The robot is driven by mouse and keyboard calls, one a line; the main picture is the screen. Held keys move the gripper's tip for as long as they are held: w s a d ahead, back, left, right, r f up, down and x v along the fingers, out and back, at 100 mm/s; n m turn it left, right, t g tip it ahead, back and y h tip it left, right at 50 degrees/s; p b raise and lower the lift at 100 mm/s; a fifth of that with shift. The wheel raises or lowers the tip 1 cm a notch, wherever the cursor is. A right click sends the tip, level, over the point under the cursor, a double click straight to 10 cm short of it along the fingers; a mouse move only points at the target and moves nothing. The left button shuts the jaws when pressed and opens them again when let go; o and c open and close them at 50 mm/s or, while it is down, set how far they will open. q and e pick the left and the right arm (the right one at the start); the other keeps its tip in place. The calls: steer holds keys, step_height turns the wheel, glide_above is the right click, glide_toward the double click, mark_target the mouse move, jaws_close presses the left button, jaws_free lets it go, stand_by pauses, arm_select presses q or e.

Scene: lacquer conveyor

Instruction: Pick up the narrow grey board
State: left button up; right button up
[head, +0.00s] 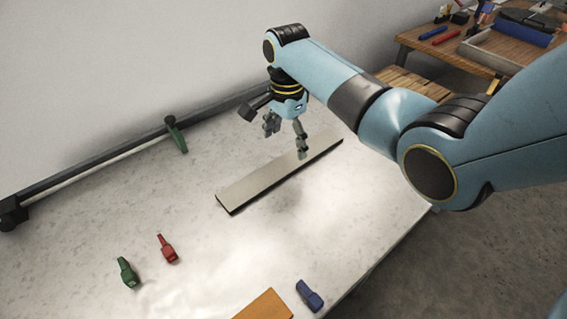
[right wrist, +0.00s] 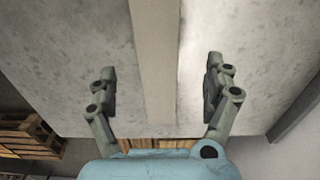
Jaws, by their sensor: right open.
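The narrow grey board (head: 265,181) lies flat on the pale table, running diagonally from near the middle toward the far right. My right gripper (head: 286,140) is open above the far part of the board. In the right wrist view the board (right wrist: 155,60) runs lengthwise between the two spread fingers of my right gripper (right wrist: 161,85), with a gap on each side. Nothing is held in it. My left gripper is not in view.
On the table (head: 120,200) are a red clamp (head: 167,249), a green clamp (head: 128,272), a blue clamp (head: 310,296) and an orange board (head: 264,306). A green tool (head: 176,134) is by the back rail. A wooden workbench (head: 470,55) with tools stands at the back right.

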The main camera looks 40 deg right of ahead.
mark_target(286, 163)
steer(key=shift+w+f, duration=0.1)
steer(key=shift+f, duration=0.35)
steer(key=shift+a+f, duration=0.1)
steer(key=shift+f, duration=0.25)
steer(key=f, duration=0.4)
steer(key=shift+s+a+f, duration=0.15)
steer(key=shift+s+f, duration=0.1)
steer(key=shift+s, duration=0.1)
steer(key=shift+f, duration=0.1)
steer(key=c, duration=1.4)
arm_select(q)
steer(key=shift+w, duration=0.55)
arm_select(e)
steer(key=shift+c, duration=0.3)
